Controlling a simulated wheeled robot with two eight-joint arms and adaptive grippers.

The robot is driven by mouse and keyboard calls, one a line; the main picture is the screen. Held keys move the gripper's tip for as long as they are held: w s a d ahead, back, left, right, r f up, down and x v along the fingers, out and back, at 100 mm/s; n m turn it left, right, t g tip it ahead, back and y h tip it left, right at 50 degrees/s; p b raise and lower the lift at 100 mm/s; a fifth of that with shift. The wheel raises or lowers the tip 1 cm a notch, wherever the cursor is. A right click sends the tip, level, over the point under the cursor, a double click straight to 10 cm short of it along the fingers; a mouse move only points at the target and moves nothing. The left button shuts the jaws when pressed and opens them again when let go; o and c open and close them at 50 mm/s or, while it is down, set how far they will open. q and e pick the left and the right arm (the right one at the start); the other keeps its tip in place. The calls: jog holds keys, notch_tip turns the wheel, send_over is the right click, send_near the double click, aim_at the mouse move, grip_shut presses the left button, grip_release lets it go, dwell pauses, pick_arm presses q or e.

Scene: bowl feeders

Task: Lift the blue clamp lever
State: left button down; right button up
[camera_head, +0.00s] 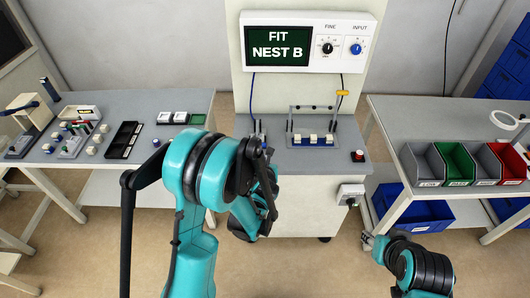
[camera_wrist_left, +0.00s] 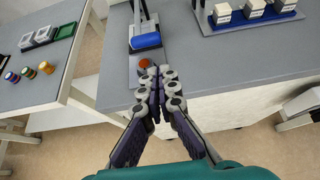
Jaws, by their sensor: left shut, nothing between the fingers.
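The blue clamp lever appears to be the rounded blue bar (camera_wrist_left: 146,41) on a small fixture with upright metal posts, near the bench edge in the left wrist view. In the head view this fixture (camera_head: 258,128) is small and partly hidden by my left arm. My left gripper (camera_wrist_left: 157,80) is shut and empty. Its fingertips are on the near side of the blue bar, apart from it in the picture, by an orange-brown round part (camera_wrist_left: 145,64). My right gripper (camera_head: 368,242) is low at the right, away from the bench; its fingers are too small to read.
A blue-based rack (camera_head: 298,143) with several white blocks stands right of the fixture. A red button box (camera_head: 358,156) sits at the bench's right. The left table (camera_head: 190,104) holds trays and small parts. Open bins (camera_head: 424,165) stand on the right table. The sign reads "FIT NEST B".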

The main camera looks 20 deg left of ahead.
pick_arm(q)
jog(key=b+x, duration=0.2)
jog(key=x, duration=0.8)
jog(key=shift+b, duration=0.4)
